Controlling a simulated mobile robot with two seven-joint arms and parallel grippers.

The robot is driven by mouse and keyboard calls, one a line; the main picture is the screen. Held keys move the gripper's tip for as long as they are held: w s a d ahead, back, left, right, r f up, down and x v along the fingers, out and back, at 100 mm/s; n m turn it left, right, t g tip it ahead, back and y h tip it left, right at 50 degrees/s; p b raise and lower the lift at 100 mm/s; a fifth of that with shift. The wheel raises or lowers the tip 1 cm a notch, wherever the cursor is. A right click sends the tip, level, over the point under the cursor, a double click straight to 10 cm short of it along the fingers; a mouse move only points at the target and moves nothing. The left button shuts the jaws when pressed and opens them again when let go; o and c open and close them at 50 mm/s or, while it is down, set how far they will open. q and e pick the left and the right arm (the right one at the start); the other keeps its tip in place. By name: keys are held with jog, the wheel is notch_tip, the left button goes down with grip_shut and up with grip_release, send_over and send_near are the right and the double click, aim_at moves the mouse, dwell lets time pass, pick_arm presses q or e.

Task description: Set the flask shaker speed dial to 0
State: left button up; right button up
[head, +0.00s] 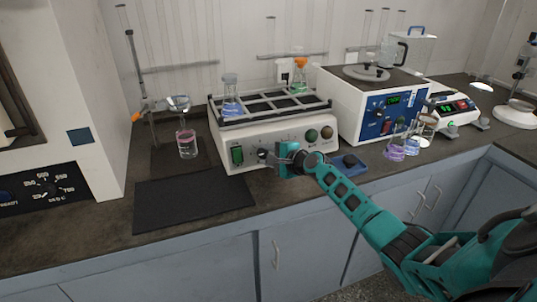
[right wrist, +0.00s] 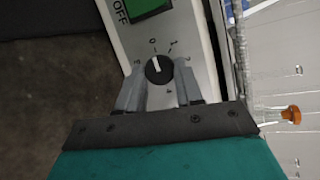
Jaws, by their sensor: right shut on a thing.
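The flask shaker (head: 225,134) is a white box with a rack on top, standing on the dark bench in the head view. A green power switch (head: 237,155) is at the left of its front panel. My right gripper (head: 270,157) is at the panel just right of this switch and mostly covers the dial there. In the right wrist view, the black speed dial (right wrist: 159,70) sits between my right gripper's grey fingers (right wrist: 158,80), which are shut on it. Its white pointer line points up, at or very near the 0 mark (right wrist: 153,40). My left gripper is not in view.
Flasks stand in the shaker's rack (head: 270,110). A flask with pink liquid (head: 187,145) stands to the left, behind a black mat (head: 190,203). A blue-fronted centrifuge (head: 345,105) is close on the right, with small glassware (head: 397,151) in front.

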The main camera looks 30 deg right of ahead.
jog(key=shift+f, duration=0.1)
jog(key=o, duration=1)
jog(key=shift+o, duration=0.2)
jog(key=p+v, duration=0.3)
jog(key=v, duration=1)
jog(key=s+a+f+n+g, duration=0.3)
jog(key=s+a+f+n, duration=0.75)
jog(key=a+f, duration=0.2)
jog(key=s+a+f+n, duration=0.1)
jog(key=s+a+n, duration=0.8)
jog(key=a+n, duration=0.2)
jog(key=shift+s+a+f+n, duration=0.35)
jog(key=shift+a+f, duration=0.05)
jog(key=shift+a, duration=0.15)
